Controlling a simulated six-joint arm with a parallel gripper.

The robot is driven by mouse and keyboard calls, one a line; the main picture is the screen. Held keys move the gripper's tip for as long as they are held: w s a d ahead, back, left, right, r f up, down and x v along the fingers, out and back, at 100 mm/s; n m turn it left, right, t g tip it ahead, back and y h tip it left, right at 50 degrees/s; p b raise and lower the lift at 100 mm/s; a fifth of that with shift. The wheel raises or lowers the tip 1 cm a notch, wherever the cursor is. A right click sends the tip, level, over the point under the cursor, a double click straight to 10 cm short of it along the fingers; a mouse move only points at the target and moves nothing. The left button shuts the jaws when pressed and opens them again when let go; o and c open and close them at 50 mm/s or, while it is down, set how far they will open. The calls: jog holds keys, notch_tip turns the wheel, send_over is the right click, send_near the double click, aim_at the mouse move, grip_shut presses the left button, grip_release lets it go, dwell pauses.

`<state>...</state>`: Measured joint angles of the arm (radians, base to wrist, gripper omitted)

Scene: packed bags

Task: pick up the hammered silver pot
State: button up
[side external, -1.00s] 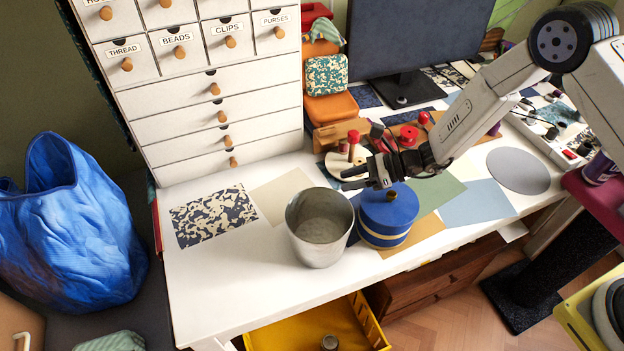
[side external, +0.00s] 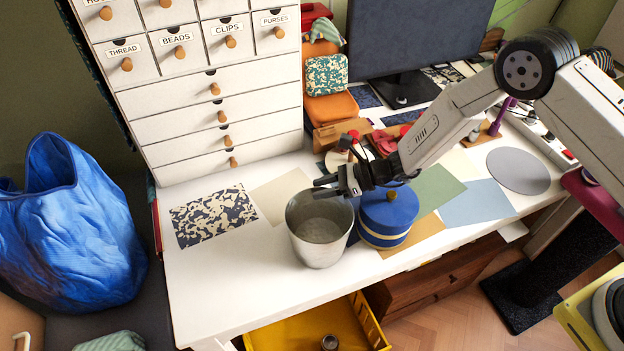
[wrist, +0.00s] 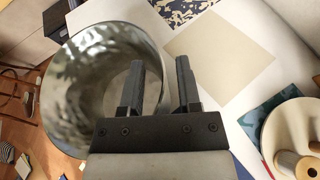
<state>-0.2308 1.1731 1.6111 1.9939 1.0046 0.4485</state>
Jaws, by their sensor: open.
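The hammered silver pot (side external: 320,240) stands upright and open-topped on the white table, near its front edge. It also shows in the wrist view (wrist: 75,95), where its dimpled inner wall faces me. My gripper (side external: 322,187) is open and empty, at the pot's far rim in the side view. In the wrist view my gripper (wrist: 160,75) has its left finger over the pot's opening and its right finger just outside the rim, above the table. I cannot tell whether either finger touches the pot.
A blue round tin (side external: 388,220) with a knob stands close right of the pot, under my wrist. A patterned sheet (side external: 213,215) and a beige sheet (side external: 280,194) lie flat to the left. White drawers (side external: 215,100) rise behind. An open yellow drawer (side external: 310,328) is below the table edge.

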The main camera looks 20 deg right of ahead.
jog(key=shift+c, duration=0.2)
dwell(0.3)
grip_shut()
dwell(1.3)
